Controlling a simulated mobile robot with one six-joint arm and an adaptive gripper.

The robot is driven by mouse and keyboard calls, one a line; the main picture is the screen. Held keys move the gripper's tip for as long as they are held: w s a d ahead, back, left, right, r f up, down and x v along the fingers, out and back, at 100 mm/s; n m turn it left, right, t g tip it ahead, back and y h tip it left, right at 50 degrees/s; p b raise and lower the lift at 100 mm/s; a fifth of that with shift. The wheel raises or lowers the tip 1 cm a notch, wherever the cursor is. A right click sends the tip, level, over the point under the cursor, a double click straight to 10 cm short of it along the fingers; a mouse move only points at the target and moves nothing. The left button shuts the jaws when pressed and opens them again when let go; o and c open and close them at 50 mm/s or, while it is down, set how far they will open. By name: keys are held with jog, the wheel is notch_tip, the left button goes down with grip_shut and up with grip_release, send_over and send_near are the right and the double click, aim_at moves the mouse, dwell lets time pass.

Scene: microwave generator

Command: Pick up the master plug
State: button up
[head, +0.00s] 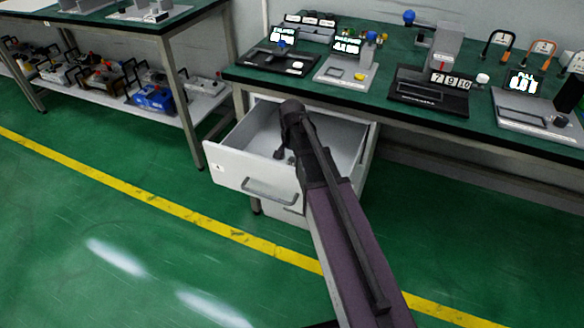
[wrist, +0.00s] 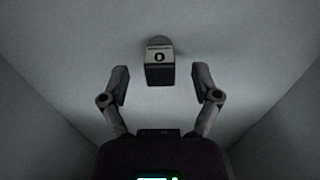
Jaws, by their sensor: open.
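A small dark block, likely the master plug (wrist: 160,72), has a pale face marked with what looks like a 0. In the wrist view it lies inside the drawer, ahead of my gripper and centred between the fingers. My gripper (head: 285,153) is inside the open white drawer (head: 238,172) in the head view. In the wrist view my gripper (wrist: 161,88) is open, with a finger on each side and a visible gap to the block. The block is not clearly visible in the head view, where my arm covers part of the drawer.
The drawer walls (wrist: 38,90) rise close on both sides. The green-topped bench (head: 310,78) above the drawer carries several devices, including one with number blocks (head: 430,90). Another bench (head: 110,25) with a loaded lower shelf stands at left. The green floor in front is clear.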

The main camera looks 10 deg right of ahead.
jog(key=shift+f+b, duration=1.1)
jog(key=shift+f, duration=0.35)
grip_shut()
